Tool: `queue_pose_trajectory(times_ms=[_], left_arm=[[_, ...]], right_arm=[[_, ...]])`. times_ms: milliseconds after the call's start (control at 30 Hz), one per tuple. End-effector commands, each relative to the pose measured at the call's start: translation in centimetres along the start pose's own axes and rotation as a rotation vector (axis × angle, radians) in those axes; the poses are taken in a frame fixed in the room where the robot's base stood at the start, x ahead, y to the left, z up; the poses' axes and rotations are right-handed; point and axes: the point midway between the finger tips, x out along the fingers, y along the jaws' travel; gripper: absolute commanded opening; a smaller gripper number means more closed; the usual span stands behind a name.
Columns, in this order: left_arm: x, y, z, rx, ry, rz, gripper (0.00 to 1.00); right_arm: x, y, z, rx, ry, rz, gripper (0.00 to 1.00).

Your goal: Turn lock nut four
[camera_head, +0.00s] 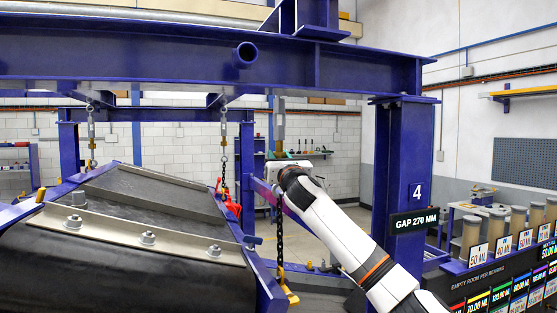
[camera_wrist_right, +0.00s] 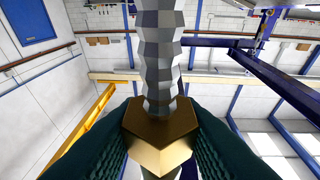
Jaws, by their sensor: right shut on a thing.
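The brass hexagonal lock nut (camera_wrist_right: 160,138) sits on a grey threaded rod (camera_wrist_right: 160,50) in the right wrist view. The dark jaws of my right gripper (camera_wrist_right: 160,145) are shut on it, one on each side. In the head view my right gripper (camera_head: 290,175) is at the hanging rod (camera_head: 279,118) beside the blue post marked 4 (camera_head: 405,160). The nut is hidden there behind the gripper and wrist. A dark chain (camera_head: 280,240) hangs below, ending at a yellow hook (camera_head: 291,294). My left gripper is not in view.
A sign (camera_head: 414,221) on the post reads GAP 270 MM. The magnet body (camera_head: 130,220) hangs at the left under a blue crossbeam (camera_head: 200,62). A rack of grease tubes and labelled cards (camera_head: 500,270) stands at the right.

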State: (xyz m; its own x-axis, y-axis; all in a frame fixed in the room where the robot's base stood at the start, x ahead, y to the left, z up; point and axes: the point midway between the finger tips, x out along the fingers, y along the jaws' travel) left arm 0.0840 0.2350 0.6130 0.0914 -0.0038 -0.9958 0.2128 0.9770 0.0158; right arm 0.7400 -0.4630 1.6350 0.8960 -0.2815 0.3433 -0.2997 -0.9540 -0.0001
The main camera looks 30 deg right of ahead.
Motion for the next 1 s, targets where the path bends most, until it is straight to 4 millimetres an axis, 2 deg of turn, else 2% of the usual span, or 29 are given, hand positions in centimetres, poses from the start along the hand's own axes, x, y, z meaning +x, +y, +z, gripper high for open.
queue_pose_trajectory(times_ms=[133,467,733,1000], left_arm=[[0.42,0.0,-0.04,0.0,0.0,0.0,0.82],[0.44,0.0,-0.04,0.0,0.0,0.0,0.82],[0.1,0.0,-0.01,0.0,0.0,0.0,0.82],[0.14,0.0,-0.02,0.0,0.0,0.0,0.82]], right_arm=[[-0.01,-0.06,0.12,-0.024,-0.001,0.065,0.0],[0.02,-0.19,0.15,-0.035,-0.003,0.091,0.0],[0.06,-0.09,0.09,-0.108,-0.004,0.29,0.0],[0.01,-0.06,0.13,-0.111,-0.002,0.299,0.0]])
